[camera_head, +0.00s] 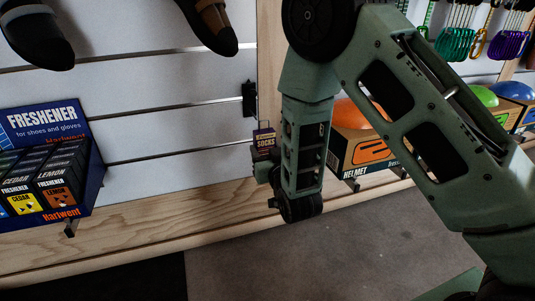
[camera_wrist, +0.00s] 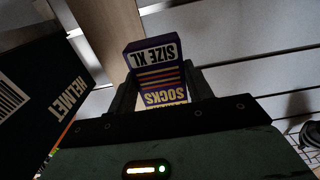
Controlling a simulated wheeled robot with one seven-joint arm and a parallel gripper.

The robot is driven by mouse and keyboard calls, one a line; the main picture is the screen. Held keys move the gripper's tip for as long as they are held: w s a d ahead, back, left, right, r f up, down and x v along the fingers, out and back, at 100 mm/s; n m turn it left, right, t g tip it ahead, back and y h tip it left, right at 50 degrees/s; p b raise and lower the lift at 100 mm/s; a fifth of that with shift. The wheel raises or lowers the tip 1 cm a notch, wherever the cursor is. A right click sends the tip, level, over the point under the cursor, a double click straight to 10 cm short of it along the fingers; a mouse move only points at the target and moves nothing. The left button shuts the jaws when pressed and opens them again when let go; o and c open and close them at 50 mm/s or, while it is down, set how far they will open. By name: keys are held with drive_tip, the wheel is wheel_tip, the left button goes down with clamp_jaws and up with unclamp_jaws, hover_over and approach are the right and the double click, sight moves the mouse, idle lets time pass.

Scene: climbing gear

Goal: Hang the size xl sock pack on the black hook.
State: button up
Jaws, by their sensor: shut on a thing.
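The sock pack (camera_head: 264,140) is a small dark purple box with orange stripes, marked SOCKS. In the wrist view its faces read SIZE XL and SOCKS (camera_wrist: 160,75), upside down in the picture. My gripper (camera_wrist: 161,92) is shut on the pack, one dark finger on each side. In the head view my gripper (camera_head: 264,170) is partly hidden behind my arm, below the pack. A black fitting (camera_head: 249,98), which looks like the black hook, is on the slatted wall above and slightly left of the pack. I cannot make out its prong.
A blue freshener display (camera_head: 75,125) stands at left. Boxed helmets, the nearest box (camera_head: 365,153) with an orange helmet, stand at right; a HELMET box (camera_wrist: 40,95) is close at left in the wrist view. The wall between display and hook is bare.

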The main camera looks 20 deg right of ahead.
drive_tip(key=w+f+b, duration=0.1)
drive_tip(key=w, duration=0.7)
drive_tip(key=shift+w+f, duration=0.3)
drive_tip(key=shift+w, duration=0.1)
idle(0.6)
idle(0.5)
drive_tip(key=o, duration=1.1)
